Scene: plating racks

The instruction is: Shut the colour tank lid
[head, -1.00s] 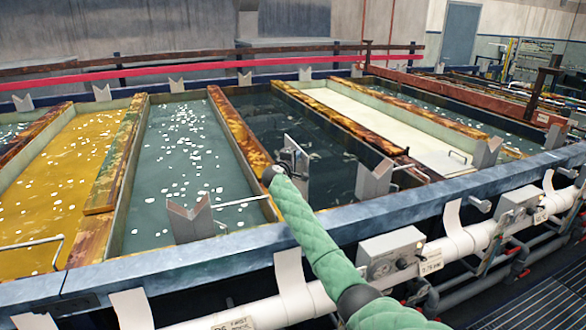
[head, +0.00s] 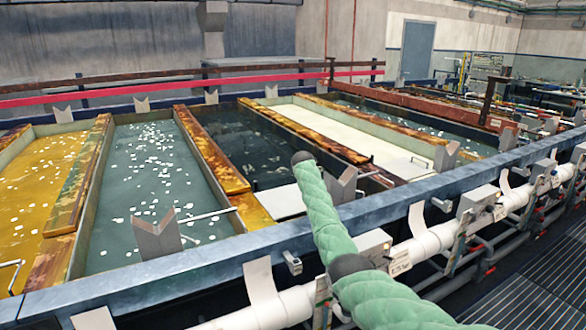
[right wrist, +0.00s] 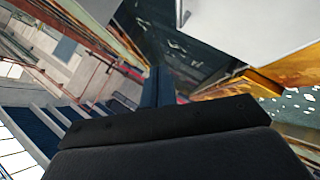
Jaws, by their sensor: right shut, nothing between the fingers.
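A pale grey flat panel, which looks like the colour tank lid (head: 283,202), lies nearly level over the near end of the dark-liquid tank (head: 245,140). I cannot tell if it is fully down. In the right wrist view my right gripper (right wrist: 157,82) is shut and empty, below the plate; contact is unclear. My left gripper is out of view.
A yellow-liquid tank (head: 45,165) and a grey-green tank (head: 150,165) lie to the left, a white-surfaced tank (head: 350,135) to the right. Grey V-shaped supports (head: 158,236) stand along the blue front rail (head: 210,265). White piping (head: 425,245) runs below it.

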